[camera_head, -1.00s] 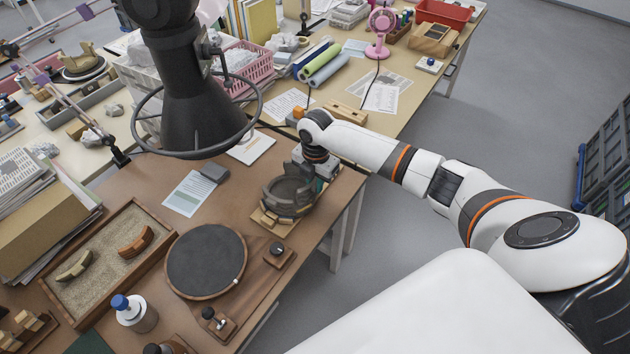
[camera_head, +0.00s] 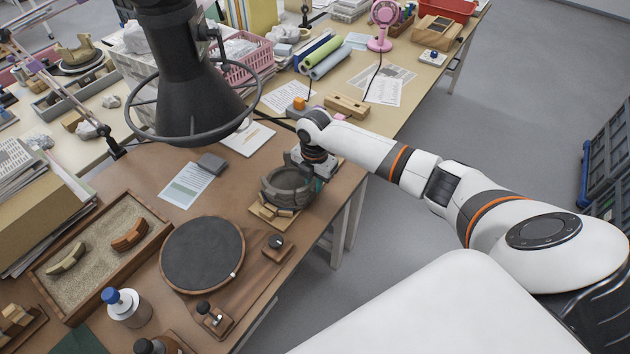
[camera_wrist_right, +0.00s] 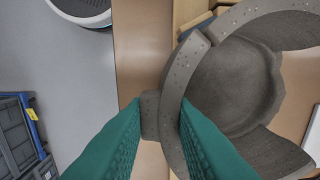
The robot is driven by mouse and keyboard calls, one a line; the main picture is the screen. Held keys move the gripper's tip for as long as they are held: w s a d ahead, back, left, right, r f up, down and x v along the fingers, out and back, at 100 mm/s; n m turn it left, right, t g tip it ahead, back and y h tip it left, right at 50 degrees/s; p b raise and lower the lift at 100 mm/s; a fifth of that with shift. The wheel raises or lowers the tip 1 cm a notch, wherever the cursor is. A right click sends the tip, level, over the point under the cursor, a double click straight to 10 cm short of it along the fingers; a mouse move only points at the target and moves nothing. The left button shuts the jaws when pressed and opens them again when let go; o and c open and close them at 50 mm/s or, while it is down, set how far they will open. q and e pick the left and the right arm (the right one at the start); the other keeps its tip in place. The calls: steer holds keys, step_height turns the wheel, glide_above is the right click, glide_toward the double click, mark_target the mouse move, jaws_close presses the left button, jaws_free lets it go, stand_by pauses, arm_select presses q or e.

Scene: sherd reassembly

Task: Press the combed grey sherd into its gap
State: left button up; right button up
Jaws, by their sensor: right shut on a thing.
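The grey vessel (camera_head: 284,190) stands on a wooden support (camera_head: 268,214) near the table's right edge. My right gripper (camera_head: 315,184) is at its right side. In the right wrist view, the teal fingers of my right gripper (camera_wrist_right: 155,116) straddle a curved, speckled grey sherd (camera_wrist_right: 174,92) in line with the vessel wall. A seam shows at the sherd's upper end, against the adjoining rim (camera_wrist_right: 245,18). The sherd's lower end runs toward the frame edge between the fingers, and I cannot tell how fully it is seated. My left gripper is out of view.
A round dark turntable (camera_head: 202,254) and a sand tray (camera_head: 98,250) with two sherds lie to the left. A black hood with a ring (camera_head: 190,90) hangs over the table's far side. A blue-capped bottle (camera_head: 126,306) stands in front. Floor lies open to the right.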

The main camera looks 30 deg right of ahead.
steer(key=shift+w, duration=0.3)
stand_by(0.4)
steer(key=shift+s+a+f, duration=0.15)
steer(key=shift+s+f, duration=0.05)
steer(key=shift+f, duration=0.35)
stand_by(2.3)
steer(key=o, duration=0.9)
steer(key=shift+w, duration=0.1)
steer(key=shift+r, duration=0.6)
step_height(320, 180, up, 11)
steer(key=shift+f+b, duration=0.1)
steer(key=shift+b, duration=0.2)
